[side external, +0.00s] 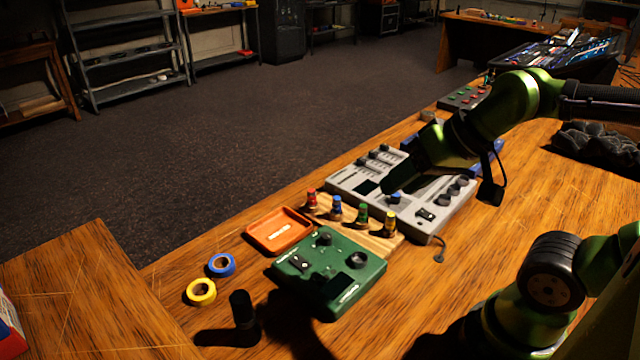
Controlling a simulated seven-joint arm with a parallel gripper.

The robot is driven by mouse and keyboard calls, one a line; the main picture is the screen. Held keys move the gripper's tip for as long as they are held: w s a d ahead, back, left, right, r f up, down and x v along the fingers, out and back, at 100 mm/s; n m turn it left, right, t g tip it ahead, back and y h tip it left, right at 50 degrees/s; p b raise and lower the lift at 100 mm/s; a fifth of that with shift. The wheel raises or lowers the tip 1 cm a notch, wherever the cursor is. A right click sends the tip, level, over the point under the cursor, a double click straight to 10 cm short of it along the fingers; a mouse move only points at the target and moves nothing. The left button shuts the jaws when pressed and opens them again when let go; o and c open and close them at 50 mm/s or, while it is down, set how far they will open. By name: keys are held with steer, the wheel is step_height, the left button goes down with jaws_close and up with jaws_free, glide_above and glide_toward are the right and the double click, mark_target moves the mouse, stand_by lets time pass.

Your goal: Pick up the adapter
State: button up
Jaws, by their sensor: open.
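I cannot tell for certain which thing is the adapter. Several small plugs with red (311,198), blue (336,208), green (362,217) and yellow (390,222) tops stand upright in a row on a wooden block (400,243). My green arm reaches in from the right. My gripper (392,187) is low over the grey mixer (455,215), to the right of and behind the plugs. It is open; its fingertips are dark and hard to make out. A small blue-topped piece (395,198) shows just below it, at the mixer.
An orange tray (262,245) and a green pedal box (372,268) flank the wooden block. Blue tape (221,265), yellow tape (200,291) and a black upright post (241,310) stand nearer. A dark cloth (600,145) lies at right. The right-hand wood is mostly clear.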

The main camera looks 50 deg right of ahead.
steer(key=shift+o, duration=1)
steer(key=n+g+h, duration=0.2)
steer(key=g, duration=0.5)
glide_above(337, 198)
steer(key=f, duration=1.4)
steer(key=shift+w+a, duration=0.1)
steer(key=shift+a, duration=0.15)
steer(key=f, duration=0.6)
steer(key=shift+s+d+f, duration=0.2)
steer(key=shift+f, duration=0.1)
jaws_close()
